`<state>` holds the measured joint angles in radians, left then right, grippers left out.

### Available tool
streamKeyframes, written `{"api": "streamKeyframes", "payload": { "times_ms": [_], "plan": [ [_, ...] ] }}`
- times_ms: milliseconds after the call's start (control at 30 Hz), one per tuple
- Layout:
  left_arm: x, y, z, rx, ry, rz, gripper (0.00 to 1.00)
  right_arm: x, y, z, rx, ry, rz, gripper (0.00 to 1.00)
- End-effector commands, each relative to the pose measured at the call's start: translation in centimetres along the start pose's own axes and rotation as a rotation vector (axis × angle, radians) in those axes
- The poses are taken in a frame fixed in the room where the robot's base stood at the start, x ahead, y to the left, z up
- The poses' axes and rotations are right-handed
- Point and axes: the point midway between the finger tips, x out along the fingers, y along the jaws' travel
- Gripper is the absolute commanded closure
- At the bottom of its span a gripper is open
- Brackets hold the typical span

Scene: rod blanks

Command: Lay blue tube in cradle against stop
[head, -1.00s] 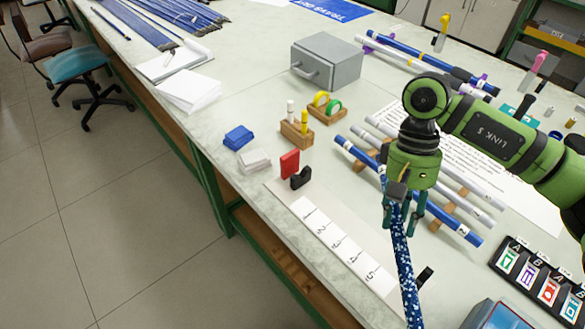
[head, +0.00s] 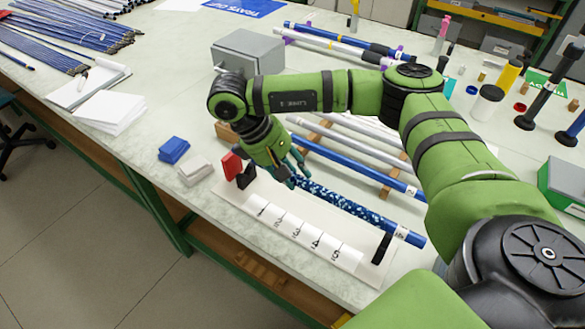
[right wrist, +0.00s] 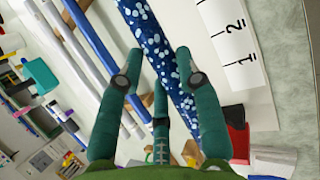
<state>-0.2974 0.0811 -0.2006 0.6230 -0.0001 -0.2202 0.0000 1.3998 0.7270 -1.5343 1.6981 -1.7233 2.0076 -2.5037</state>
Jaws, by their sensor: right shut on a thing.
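The blue tube (head: 345,205) has white speckles and a plain blue end with a white label. My right gripper (head: 288,178) is shut on it near its left end, which the fingers partly hide. The tube slants over the white cradle board (head: 275,203), its labelled end by the far black rest (head: 382,248). The near black rest (head: 246,176) and red stop (head: 231,164) are just left of the gripper. I cannot tell whether the tube touches the rests. In the right wrist view, the tube (right wrist: 152,40) runs between the fingers, apart from the red stop (right wrist: 238,132).
A numbered white scale (head: 305,235) lies along the board's front. Behind the tube, several blue and white rods (head: 360,165) lie on wooden rests. Blue (head: 173,150) and white (head: 195,173) blocks lie left of the stop. A grey box (head: 247,52) stands farther back.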

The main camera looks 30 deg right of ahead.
Motion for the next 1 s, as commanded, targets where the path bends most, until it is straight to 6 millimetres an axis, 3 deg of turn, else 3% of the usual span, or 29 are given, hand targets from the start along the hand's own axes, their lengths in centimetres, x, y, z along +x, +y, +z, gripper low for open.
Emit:
{"api": "streamKeyframes", "payload": {
  "times_ms": [500,1000],
  "plan": [
    [4.3,0.1,0.4,-0.002,0.000,0.001,0.39,4.7,-1.6,-2.0,0.000,0.000,-0.001,0.98],
    [4.6,0.2,0.8,-0.002,-0.006,0.002,0.39,5.0,-1.7,-2.2,0.000,0.000,-0.001,0.98]
  ]
}}
